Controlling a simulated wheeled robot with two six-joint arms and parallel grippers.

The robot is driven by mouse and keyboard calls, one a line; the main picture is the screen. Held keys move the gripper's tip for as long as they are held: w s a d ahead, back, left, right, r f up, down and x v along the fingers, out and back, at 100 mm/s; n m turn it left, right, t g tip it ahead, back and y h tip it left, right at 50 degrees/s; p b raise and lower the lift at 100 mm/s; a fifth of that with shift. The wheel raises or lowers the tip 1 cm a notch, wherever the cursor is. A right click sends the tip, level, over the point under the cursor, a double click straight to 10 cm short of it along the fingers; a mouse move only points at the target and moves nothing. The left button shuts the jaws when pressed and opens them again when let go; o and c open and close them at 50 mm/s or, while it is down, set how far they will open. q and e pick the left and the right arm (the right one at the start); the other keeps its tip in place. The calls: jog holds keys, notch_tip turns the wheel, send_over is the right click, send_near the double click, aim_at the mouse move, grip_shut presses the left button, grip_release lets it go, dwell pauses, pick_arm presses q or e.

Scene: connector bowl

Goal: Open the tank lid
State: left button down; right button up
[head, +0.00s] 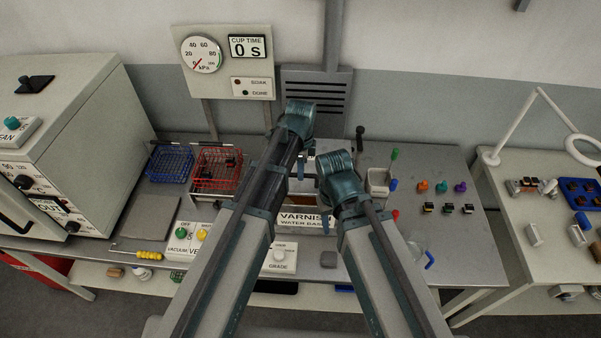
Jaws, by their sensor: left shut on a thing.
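The varnish tank (305,219), with a white "VARNISH WATER BASED" label on its front, stands mid-bench behind my two arms. Its top and lid are mostly covered by my arms, so I cannot tell how far the lid is raised. My left gripper (302,160) is over the tank, beyond my left forearm. It is shut and appears to hold the tank lid, but the contact is hidden. My right wrist is over the right side of the tank.
A blue wire basket (170,163) and a red one (216,170) stand left of the tank. A grey oven-like cabinet (75,130) fills the left. A gauge panel (224,62) hangs behind.

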pick_arm(q)
jog(key=w+r+g+p, duration=0.3)
jog(key=w+r+p, duration=0.5)
jog(key=r, duration=0.2)
jog(key=shift+r+g, duration=0.3)
jog(key=shift+g, duration=0.1)
